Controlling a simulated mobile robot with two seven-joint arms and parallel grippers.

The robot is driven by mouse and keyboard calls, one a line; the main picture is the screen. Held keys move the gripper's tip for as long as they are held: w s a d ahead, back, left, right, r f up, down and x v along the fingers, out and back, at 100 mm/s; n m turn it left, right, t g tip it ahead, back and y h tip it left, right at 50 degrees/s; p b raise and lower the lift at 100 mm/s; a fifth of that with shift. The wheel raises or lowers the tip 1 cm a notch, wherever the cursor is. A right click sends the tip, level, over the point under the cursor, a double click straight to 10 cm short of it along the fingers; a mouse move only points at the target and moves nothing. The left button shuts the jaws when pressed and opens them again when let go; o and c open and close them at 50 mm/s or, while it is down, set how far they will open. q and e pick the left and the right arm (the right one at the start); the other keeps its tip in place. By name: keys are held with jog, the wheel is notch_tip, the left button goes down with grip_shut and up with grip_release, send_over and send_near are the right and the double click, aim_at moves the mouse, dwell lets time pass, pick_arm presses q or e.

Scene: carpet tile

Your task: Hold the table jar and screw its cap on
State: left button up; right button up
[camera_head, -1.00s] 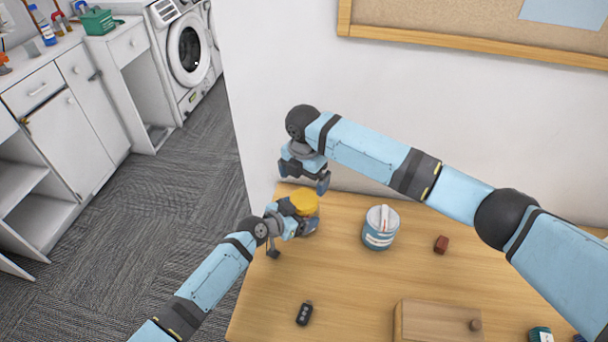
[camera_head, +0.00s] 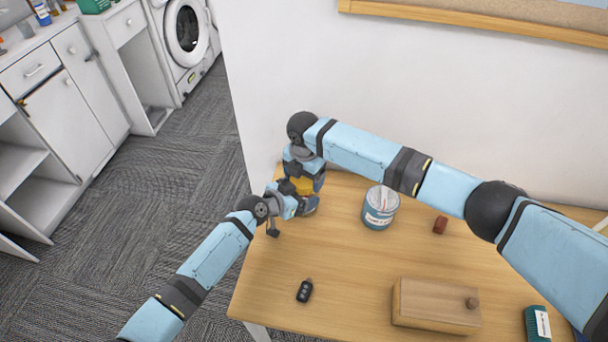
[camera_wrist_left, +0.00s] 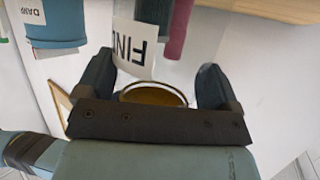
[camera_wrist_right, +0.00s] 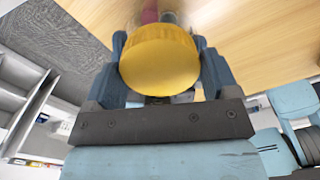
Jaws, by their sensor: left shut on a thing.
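The yellow cap (camera_head: 304,187) sits at the top of the jar at the table's far left corner. The cap's round top also fills the middle of the right wrist view (camera_wrist_right: 160,62). My left gripper (camera_head: 296,203) is shut on the jar from the side. In the left wrist view, the jar's pale label (camera_wrist_left: 133,48) shows between the fingers. My right gripper (camera_head: 305,180) points down over the cap, fingers on either side, with a narrow gap at one side. The two grippers hide most of the jar, and whether the threads are engaged is hidden.
A blue canister (camera_head: 380,210) stands just right of the jar. A red-brown block (camera_head: 440,225), a wooden box (camera_head: 432,304), a dark key fob (camera_head: 304,290) and a green box (camera_head: 538,323) lie on the table (camera_head: 340,270). A wall stands behind.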

jog(key=c, duration=0.3)
jog(key=shift+c, duration=0.2)
jog(key=m, duration=0.6)
jog(key=shift+m, duration=0.3)
jog(key=o, duration=0.9)
jog(key=shift+o, duration=0.2)
jog(key=shift+r, duration=2.25)
